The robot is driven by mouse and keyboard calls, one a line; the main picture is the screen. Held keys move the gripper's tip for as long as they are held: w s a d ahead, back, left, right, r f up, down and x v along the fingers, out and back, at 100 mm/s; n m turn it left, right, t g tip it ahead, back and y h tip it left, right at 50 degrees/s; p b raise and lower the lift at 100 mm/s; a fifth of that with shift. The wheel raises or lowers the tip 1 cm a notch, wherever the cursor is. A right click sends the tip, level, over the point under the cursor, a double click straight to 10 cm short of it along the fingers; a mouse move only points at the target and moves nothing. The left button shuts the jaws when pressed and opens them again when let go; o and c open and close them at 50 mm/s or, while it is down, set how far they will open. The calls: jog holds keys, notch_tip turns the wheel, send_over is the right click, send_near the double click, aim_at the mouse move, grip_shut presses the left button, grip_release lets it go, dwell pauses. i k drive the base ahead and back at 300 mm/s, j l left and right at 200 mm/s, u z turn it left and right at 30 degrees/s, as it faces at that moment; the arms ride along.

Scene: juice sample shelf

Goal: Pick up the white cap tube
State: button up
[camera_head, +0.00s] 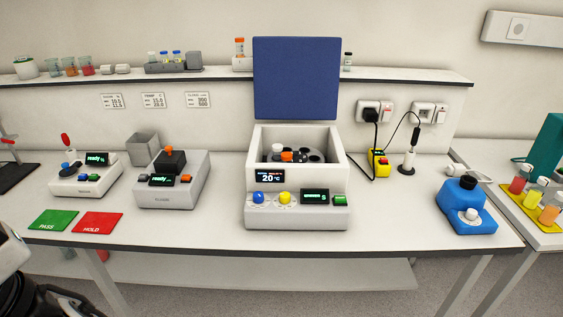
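A tube with a white cap (278,148) stands in the rotor of the open centrifuge (297,217) at the middle of the bench. Its body is mostly hidden below the cap. An orange cap (287,157) sits close beside it in the same rotor. Another white or pale cap (152,55) shows in the rack on the shelf, beside blue caps (176,54). Part of my arm shows at the lower left edge, away from the centrifuge. My gripper's fingers cannot be made out.
The blue lid (297,79) stands upright behind the chamber. Ready-lit devices (86,180) (172,185) stand left, behind green PASS (54,220) and red HOLD (97,223) mats. A blue device (466,205) stands right. A cable runs by the yellow box (379,163).

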aim_at(277, 148)
jog(key=i+l, duration=0.25)
jog(key=i, duration=0.3)
jog(key=i+l, duration=0.3)
jog(key=i, duration=0.2)
jog(key=i+l, duration=0.25)
jog(key=i, duration=0.3)
jog(key=u, duration=0.05)
